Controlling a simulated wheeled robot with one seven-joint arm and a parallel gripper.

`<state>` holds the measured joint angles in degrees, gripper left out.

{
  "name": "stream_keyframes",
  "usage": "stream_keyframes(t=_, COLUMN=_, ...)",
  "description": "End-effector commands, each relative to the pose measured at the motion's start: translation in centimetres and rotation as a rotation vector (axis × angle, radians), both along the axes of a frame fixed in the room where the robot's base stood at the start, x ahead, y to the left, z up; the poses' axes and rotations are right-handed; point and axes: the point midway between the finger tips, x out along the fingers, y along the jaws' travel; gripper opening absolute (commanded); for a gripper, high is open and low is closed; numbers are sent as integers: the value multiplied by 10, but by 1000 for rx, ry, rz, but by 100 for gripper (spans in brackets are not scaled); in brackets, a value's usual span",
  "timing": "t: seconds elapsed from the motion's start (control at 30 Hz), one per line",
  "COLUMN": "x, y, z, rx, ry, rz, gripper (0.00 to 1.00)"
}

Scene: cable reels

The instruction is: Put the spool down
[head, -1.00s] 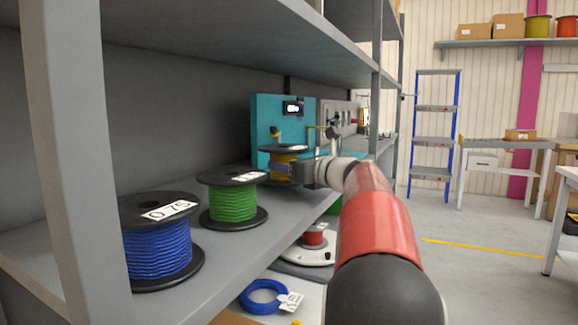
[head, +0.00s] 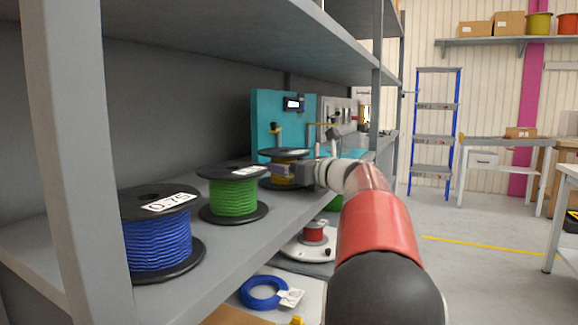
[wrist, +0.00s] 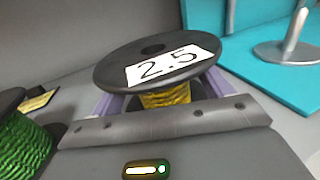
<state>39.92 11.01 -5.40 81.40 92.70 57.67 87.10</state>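The yellow spool (head: 283,153) has black flanges and a white label reading 2.5, clear in the wrist view (wrist: 150,58). It is upright at the shelf (head: 226,240), beyond the green spool. Its lower flange is at or very close to the shelf surface; I cannot tell whether it touches. My gripper (head: 298,172) reaches in from the right. In the wrist view its purple fingers (wrist: 163,92) pass under the top flange on both sides of the yellow winding, apparently shut on it. The fingertips are hidden by the flange.
A green spool (head: 233,196) and a blue spool (head: 160,240) stand nearer on the same shelf. A teal stand (head: 266,118) is just behind the yellow spool.

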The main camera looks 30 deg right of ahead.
Motion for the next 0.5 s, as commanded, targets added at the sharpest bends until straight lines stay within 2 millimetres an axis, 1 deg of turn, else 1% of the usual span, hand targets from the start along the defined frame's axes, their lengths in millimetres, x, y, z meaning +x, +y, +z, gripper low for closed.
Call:
stream_keyframes(t=0.27, x=0, y=0, z=2, rx=-1, ry=0, rz=0, gripper=78)
stream_keyframes(t=0.37, x=0, y=0, z=12, rx=-2, ry=0, rz=0, gripper=78)
stream_keyframes(t=0.4, x=0, y=0, z=18, rx=-2, ry=0, rz=0, gripper=78)
stream_keyframes(t=0.43, x=-6, y=-2, z=13, rx=-1, ry=1, rz=-3, gripper=78)
stream_keyframes(t=0.5, x=-21, y=-5, z=11, rx=-2, ry=0, rz=-4, gripper=78)
